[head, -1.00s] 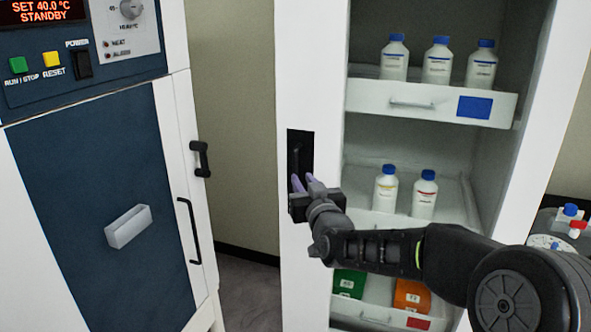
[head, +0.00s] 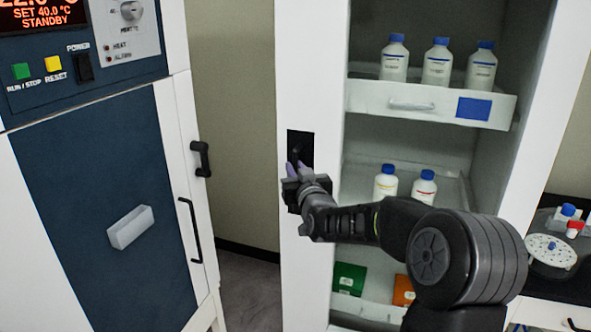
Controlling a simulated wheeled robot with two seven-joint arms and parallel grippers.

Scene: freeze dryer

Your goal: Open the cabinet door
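The tall white cabinet (head: 399,143) stands right of centre. Its shelves and contents show within a white frame; I cannot tell whether glass covers them. A black handle in a dark recessed plate (head: 301,146) is on the left part of the frame. My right gripper (head: 297,171) is at the lower part of this handle, its purple fingertips overlapping it in the picture. The gripper body hides the plate's lower end, and I cannot tell whether the fingers are closed on the handle. My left gripper is not in view.
A blue and white freeze dryer (head: 80,190) with a control panel stands at left, with a gap before the cabinet. Several bottles (head: 437,62) stand on the shelves. A dark bench (head: 566,282) with a round white rack (head: 548,250) is at right.

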